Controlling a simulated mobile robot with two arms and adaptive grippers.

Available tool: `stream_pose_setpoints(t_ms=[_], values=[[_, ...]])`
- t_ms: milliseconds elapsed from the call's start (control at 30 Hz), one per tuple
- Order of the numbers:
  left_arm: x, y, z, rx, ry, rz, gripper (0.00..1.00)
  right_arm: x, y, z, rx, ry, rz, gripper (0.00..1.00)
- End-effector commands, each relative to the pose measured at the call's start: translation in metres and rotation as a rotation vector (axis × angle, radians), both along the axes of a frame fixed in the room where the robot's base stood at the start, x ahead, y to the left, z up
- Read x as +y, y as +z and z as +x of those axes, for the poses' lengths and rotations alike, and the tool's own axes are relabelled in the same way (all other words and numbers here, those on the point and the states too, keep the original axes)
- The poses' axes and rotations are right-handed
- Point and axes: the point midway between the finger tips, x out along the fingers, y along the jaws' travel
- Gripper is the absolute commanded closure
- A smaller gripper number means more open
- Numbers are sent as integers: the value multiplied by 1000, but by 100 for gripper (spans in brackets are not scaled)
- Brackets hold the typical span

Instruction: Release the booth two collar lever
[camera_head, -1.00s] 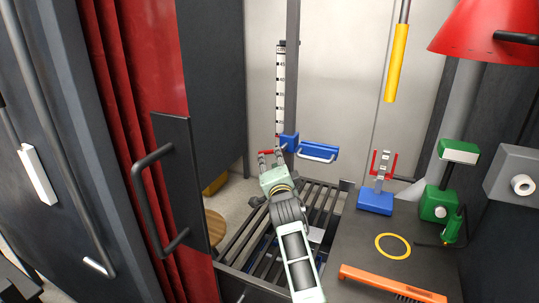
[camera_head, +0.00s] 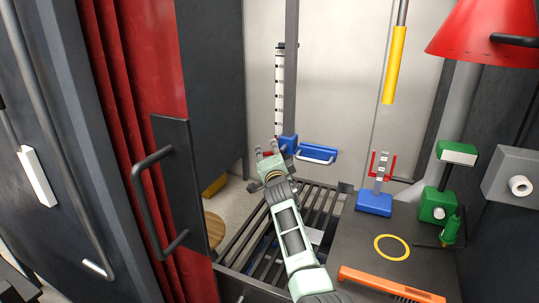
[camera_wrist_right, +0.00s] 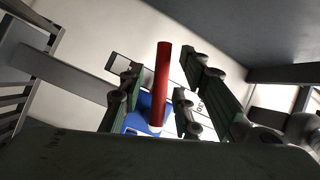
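The blue collar (camera_head: 289,142) sits on the grey upright post beside the black-and-white scale (camera_head: 279,95). A blue block with a pale handle (camera_head: 317,153) is to its right. My right gripper (camera_head: 267,148) is in front of and slightly left of the collar. In the right wrist view the red lever (camera_wrist_right: 162,85) stands between my spread right fingers (camera_wrist_right: 155,105), with the blue collar part (camera_wrist_right: 153,108) behind it. Gaps show on both sides of the lever; contact cannot be seen. In the head view the lever is mostly hidden by the gripper. My left gripper is not in view.
A slatted rack (camera_head: 310,205) lies below my right arm. The dark counter at right holds a blue stand with red prongs (camera_head: 375,202), a green device (camera_head: 438,205), a yellow ring (camera_head: 391,247) and an orange bar (camera_head: 390,284). A handled dark panel (camera_head: 180,190) stands left.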

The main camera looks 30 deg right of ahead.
Motion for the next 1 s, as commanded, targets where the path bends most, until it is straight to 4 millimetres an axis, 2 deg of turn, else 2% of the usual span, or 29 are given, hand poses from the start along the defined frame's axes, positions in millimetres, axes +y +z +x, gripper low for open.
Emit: stream_pose_setpoints(t_ms=[100,433,900,1000], values=[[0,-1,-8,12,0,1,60,0,0,0,0,0,0,71],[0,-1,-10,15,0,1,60,0,0,0,0,0,0,100],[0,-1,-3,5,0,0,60,0,0,0,-1,-1,1,100],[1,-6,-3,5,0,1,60,0,-1,0,-11,0,10,100]])
